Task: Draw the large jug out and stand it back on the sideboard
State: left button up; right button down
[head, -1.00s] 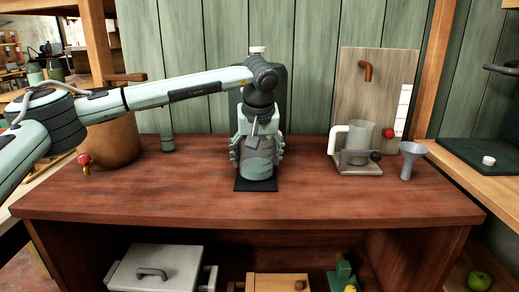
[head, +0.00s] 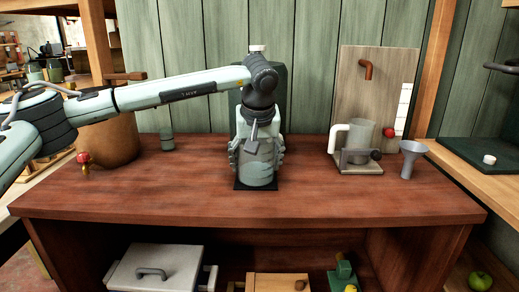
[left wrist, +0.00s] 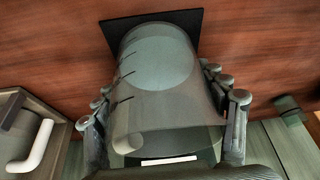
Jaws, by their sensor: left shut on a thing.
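The large jug (head: 256,174) is a clear grey vessel with dark marks on its side. It stands upright at or just above a black mat (head: 241,188) on the sideboard (head: 330,205); I cannot tell whether it touches. My left gripper (head: 256,152) comes from above with its fingers shut on both sides of the jug. In the left wrist view, the jug (left wrist: 155,95) lies between the fingers, its base end over the mat (left wrist: 190,22). My right gripper is not in view.
A second clear jug (head: 359,133) with a white handle is on a small stand at the right, beside a grey funnel (head: 410,158). The sideboard's front is clear.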

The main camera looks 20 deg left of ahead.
aim_at(255, 184)
pick_arm(q)
jog(key=shift+s+d+f+b, duration=0.1)
jog(key=shift+s+d+b, duration=0.15)
jog(key=shift+s, duration=0.75)
jog(key=shift+s+d+r+b, duration=0.1)
jog(key=shift+s+d+b, duration=0.15)
jog(key=shift+s, duration=0.7)
jog(key=shift+s+d+f+b, duration=0.15)
jog(key=shift+s+d, duration=0.15)
jog(key=shift+s, duration=0.7)
